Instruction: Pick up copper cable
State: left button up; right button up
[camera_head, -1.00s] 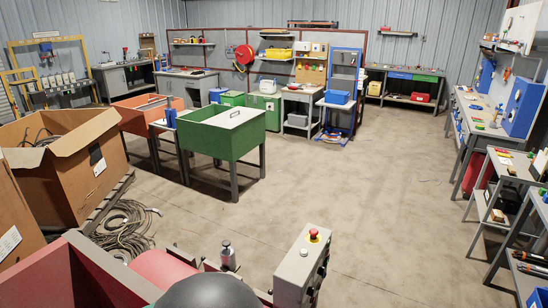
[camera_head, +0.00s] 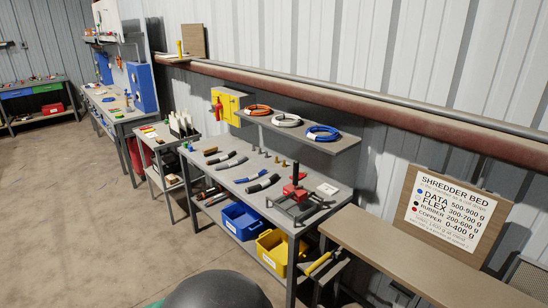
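Three cable coils lie on a grey wall shelf (camera_head: 318,146): an orange coil (camera_head: 257,111), a white coil (camera_head: 287,120) and a blue coil (camera_head: 323,132). Below it, several short cable pieces lie in a row on a grey workbench (camera_head: 190,166), among them a black piece (camera_head: 263,183) and a grey piece (camera_head: 232,162). I cannot tell from their looks which cable is copper. Neither of my grippers is in view.
A red-and-black tool (camera_head: 295,188) stands on the bench. A blue bin (camera_head: 241,221) and a yellow bin (camera_head: 276,250) sit beneath. A "Shredder bed" sign (camera_head: 448,212) stands on a wooden ledge (camera_head: 400,262) at right. Open floor (camera_head: 90,210) lies to the left.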

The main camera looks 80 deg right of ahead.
aim_at(215, 161)
jog(key=z, duration=2.4)
jog(key=i+j, duration=0.3)
jog(key=i, duration=0.2)
jog(key=i+j, duration=0.3)
jog(key=i, duration=0.2)
jog(key=i+j+u, duration=0.1)
jog(key=i+j, duration=0.25)
jog(key=i, duration=0.15)
jog(key=i+j, duration=0.25)
jog(key=i, duration=0.25)
jog(key=i+j, duration=0.3)
jog(key=i, duration=0.2)
jog(key=i+u, duration=0.15)
jog(key=i, duration=1.1)
jog(key=i+l, duration=0.1)
jog(key=l, duration=0.45)
